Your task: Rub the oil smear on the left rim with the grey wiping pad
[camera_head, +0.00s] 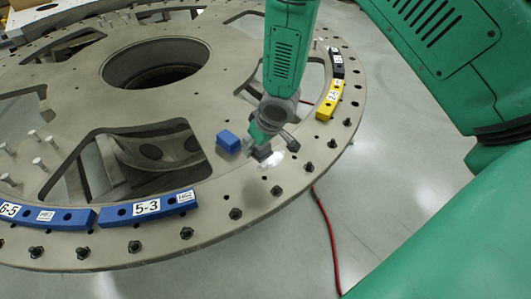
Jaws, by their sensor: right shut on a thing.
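My right gripper (266,148) hangs over the near right part of the round metal turret plate (215,190). It is shut on a small grey thing, which looks like the grey wiping pad (259,154). The fingers hide much of the pad, and I cannot tell whether it touches the plate. No smear shows clearly on the left rim. My left gripper is not in view.
A small blue block (228,141) sits left of the gripper. Blue curved segments (148,208) lie along the near rim; a yellow one (330,99) and a black one (338,64) lie at right. Bolts line the edge. A red cable (326,235) lies on the floor.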

